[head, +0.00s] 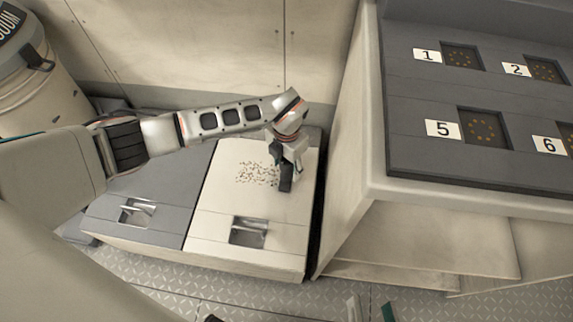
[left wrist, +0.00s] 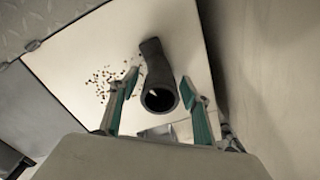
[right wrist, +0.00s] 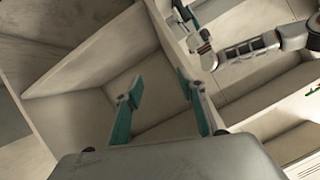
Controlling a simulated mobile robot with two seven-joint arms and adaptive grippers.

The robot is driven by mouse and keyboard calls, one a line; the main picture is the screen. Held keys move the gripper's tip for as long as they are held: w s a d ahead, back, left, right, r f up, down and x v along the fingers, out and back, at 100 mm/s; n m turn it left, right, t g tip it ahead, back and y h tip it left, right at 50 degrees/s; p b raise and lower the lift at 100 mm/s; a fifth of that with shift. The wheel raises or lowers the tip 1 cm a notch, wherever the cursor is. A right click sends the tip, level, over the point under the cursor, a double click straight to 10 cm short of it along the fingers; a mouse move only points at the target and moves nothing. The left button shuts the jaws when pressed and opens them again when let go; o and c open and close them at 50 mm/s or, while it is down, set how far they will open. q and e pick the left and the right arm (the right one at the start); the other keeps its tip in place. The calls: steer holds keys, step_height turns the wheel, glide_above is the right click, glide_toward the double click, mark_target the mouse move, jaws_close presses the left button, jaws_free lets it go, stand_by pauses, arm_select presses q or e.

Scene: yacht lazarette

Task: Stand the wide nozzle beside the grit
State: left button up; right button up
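The grit (head: 257,174) is a scatter of small dark specks on the cream locker lid; it also shows in the left wrist view (left wrist: 103,84). The wide nozzle (head: 286,183) is black and stands on the lid just right of the grit. In the left wrist view its round open end (left wrist: 159,97) faces the camera. My left gripper (head: 287,152) is above the lid at the nozzle. Its fingers are on either side of the nozzle, spread, with narrow gaps visible. My right gripper (right wrist: 160,88) is open and empty; its fingertips show at the head view's bottom edge.
A grey lid (head: 160,190) adjoins the cream lid (head: 215,215) on the left; both have recessed latches. A raised grey panel (head: 420,130) with numbered recesses stands at right. A vacuum drum (head: 45,90) is at far left. A cream wall rises behind the lids.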

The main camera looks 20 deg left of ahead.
mark_target(287, 164)
arm_select(q)
steer(key=shift+r, duration=0.25)
steer(key=r+p, duration=0.1)
steer(key=r, duration=0.1)
steer(key=r+p, duration=0.1)
steer(key=r, duration=0.2)
steer(key=r+p, duration=0.1)
steer(key=r, duration=0.1)
steer(key=shift+w+r, duration=0.15)
steer(key=shift+w, duration=0.2)
steer(key=r, duration=0.1)
steer(key=r+p, duration=0.1)
steer(key=r, duration=0.2)
steer(key=shift+s+r+p, duration=0.3)
steer(key=shift+s+p, duration=0.05)
arm_select(e)
steer(key=d+n, duration=0.2)
steer(key=d, duration=0.1)
steer(key=d+n+h, duration=0.1)
steer(key=d, duration=0.1)
steer(key=shift+w+n+g, duration=0.3)
steer(key=shift+w, duration=0.05)
steer(key=shift+s+f, duration=0.1)
